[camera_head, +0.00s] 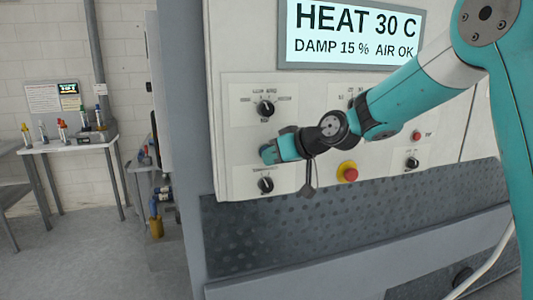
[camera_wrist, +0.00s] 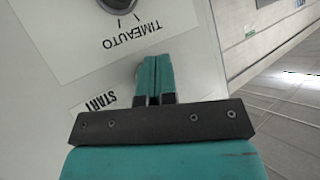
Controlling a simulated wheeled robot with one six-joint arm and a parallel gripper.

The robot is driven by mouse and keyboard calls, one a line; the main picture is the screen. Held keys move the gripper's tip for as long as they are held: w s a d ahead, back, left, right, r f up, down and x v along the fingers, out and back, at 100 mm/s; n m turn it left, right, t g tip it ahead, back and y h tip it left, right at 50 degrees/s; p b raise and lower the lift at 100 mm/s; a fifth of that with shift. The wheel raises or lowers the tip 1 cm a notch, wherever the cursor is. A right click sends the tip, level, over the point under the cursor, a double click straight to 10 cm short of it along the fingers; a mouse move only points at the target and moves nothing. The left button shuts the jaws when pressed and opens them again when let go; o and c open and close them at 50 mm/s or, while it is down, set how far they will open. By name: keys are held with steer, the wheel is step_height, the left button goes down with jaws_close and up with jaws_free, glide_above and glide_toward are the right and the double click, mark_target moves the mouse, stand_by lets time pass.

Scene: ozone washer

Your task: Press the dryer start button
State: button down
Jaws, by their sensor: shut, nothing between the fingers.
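The dryer's white control panel (camera_head: 235,150) stands in front of me. My gripper (camera_head: 268,153) is at its left part, between an upper and a lower knob. In the wrist view my gripper (camera_wrist: 154,62) is shut and empty, its two teal fingers together and pointing at the panel. A START label (camera_wrist: 100,103) shows upside down beside the fingers, partly covered by my gripper. A thin grey rounded edge (camera_wrist: 137,70) shows at the left of the fingertips; it may be the start button, mostly hidden behind them. I cannot tell whether the fingertips touch it.
A dark knob (camera_head: 265,108) sits above my gripper and another knob (camera_head: 265,185) below it. A red stop button (camera_head: 349,173) with a yellow base is to the right. The display (camera_head: 350,35) reads HEAT 30 C, DAMP 15 %, AIR OK. A side table (camera_head: 70,145) stands far left.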

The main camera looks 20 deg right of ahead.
steer(key=shift+s, duration=0.1)
steer(key=shift+s+b, duration=0.5)
steer(key=shift+s, duration=0.3)
steer(key=shift+s+b, duration=1.1)
steer(key=shift+s, duration=1.4)
steer(key=s+a+f+g+h+b, duration=0.1)
steer(key=s+f+g, duration=0.2)
steer(key=s, duration=0.6)
steer(key=s+a+f+n+g+h+b, duration=0.1)
steer(key=s+a+f+g, duration=0.1)
steer(key=s, duration=0.8)
steer(key=s+a+f+n+g+h+b, duration=0.1)
steer(key=s+f+g, duration=0.3)
steer(key=s, duration=0.5)
step_height(320, 180, down, 3)
steer(key=shift+s+a+r+g, duration=0.2)
steer(key=shift+s+a+g, duration=0.2)
steer(key=shift+a, duration=0.15)
